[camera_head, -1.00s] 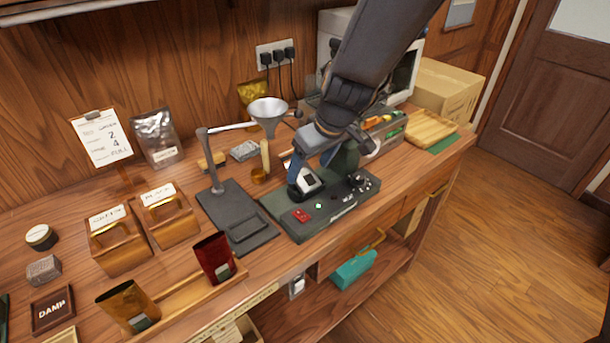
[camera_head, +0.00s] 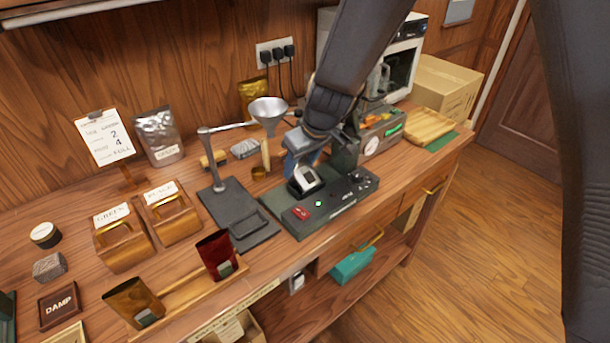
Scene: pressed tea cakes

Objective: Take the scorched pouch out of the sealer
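The sealer (camera_head: 345,203) is a dark green machine with a red switch, near the front edge of the bench. A small blue item with a dark-edged pale patch (camera_head: 305,179) stands at its left part; it may be the scorched pouch, but I cannot tell clearly. My arm reaches down from the top, and my gripper (camera_head: 301,146) is just above and at the top of this blue item. My fingertips are small and partly hidden by my wrist, so I cannot see whether they are apart or closed, or touching the item.
Left of the sealer stands a dark stand (camera_head: 236,213) with a funnel (camera_head: 268,112). A wooden rack (camera_head: 192,297) at the front holds a red pouch (camera_head: 217,255) and a brown pouch (camera_head: 134,302). A wooden tray (camera_head: 428,124) lies farther right.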

